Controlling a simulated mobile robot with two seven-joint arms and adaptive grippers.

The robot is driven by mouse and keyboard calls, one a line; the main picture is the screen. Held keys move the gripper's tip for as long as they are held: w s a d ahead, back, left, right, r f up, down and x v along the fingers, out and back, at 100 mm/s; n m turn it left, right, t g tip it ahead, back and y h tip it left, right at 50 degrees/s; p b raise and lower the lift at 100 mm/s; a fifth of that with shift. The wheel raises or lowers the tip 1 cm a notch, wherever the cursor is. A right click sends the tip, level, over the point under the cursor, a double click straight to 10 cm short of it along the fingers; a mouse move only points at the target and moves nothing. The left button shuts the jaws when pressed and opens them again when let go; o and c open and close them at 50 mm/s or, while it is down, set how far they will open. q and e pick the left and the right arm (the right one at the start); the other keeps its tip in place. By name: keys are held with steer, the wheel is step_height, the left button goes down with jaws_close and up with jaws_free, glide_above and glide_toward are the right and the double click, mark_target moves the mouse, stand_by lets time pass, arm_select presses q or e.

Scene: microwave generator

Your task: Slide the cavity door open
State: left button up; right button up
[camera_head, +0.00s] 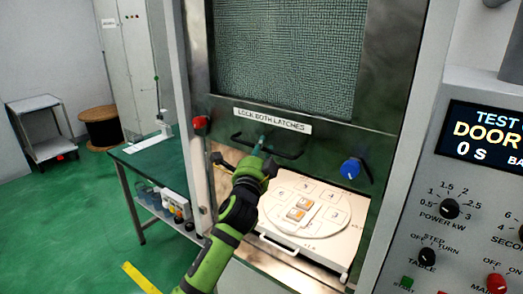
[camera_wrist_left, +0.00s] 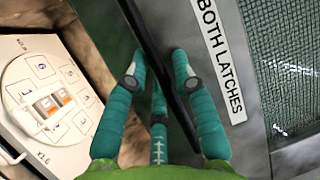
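The cavity door (camera_head: 285,60) is a dark panel with a mesh window, sitting above an uncovered lower part of the cavity. A white label reading "LOCK BOTH LATCHES" (camera_head: 272,121) is on it, with a black bar handle (camera_head: 285,151) below. My right gripper is not in view.
A red latch knob (camera_head: 201,124) and a blue one (camera_head: 350,169) flank the door. A numbered turntable (camera_head: 325,220) with small blocks lies in the cavity. The control panel (camera_head: 475,215) stands at right. A green table (camera_head: 150,160) is at left.

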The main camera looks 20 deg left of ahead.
arm_select(q)
steer(key=shift+s+f, duration=0.1)
steer(key=s+f, duration=0.2)
steer(key=s, duration=0.9)
steer(key=shift+s+d, duration=0.3)
steer(key=shift+s, duration=0.05)
